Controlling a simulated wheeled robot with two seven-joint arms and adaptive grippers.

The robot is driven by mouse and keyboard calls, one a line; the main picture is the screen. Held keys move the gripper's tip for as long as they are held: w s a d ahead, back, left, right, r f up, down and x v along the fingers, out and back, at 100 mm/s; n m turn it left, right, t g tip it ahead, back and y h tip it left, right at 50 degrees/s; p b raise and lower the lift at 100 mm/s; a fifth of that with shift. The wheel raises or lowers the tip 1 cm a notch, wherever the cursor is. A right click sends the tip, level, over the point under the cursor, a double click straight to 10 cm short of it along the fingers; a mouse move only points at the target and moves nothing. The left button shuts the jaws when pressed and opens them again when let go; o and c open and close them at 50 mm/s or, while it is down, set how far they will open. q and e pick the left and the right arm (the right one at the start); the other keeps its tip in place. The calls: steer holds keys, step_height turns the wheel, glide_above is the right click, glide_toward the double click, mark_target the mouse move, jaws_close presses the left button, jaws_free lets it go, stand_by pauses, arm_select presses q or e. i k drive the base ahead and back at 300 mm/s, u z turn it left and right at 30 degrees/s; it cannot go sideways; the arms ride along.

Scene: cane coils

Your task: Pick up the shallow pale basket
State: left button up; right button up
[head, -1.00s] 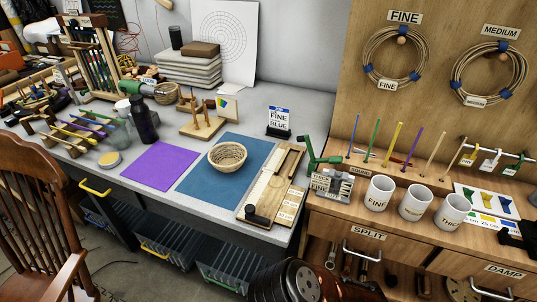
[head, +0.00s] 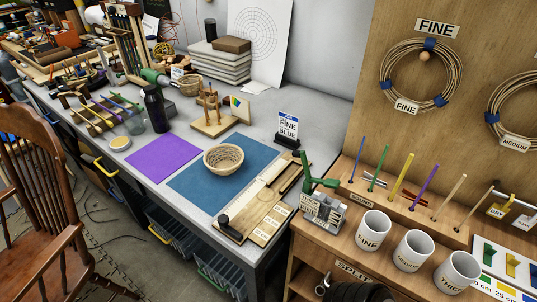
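A shallow pale woven basket (head: 223,159) sits upright on the blue mat (head: 199,193) on the grey bench. It looks empty, and nothing touches it from above. A second, smaller woven basket (head: 190,84) stands farther back on the bench, among tools. Neither gripper can be made out in the head view. A dark rounded part at the bottom edge seems to be mine, but no fingers show there.
A purple mat (head: 163,158) lies left of the blue mat. A wooden board with tools (head: 230,229) lies right of the basket. A FINE BLUE sign (head: 288,128) stands behind. White cups (head: 372,231) line the right bench. A wooden chair (head: 38,205) stands at left.

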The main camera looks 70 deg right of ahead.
mark_target(223, 169)
steer(key=z, duration=0.8)
steer(key=i, duration=0.4)
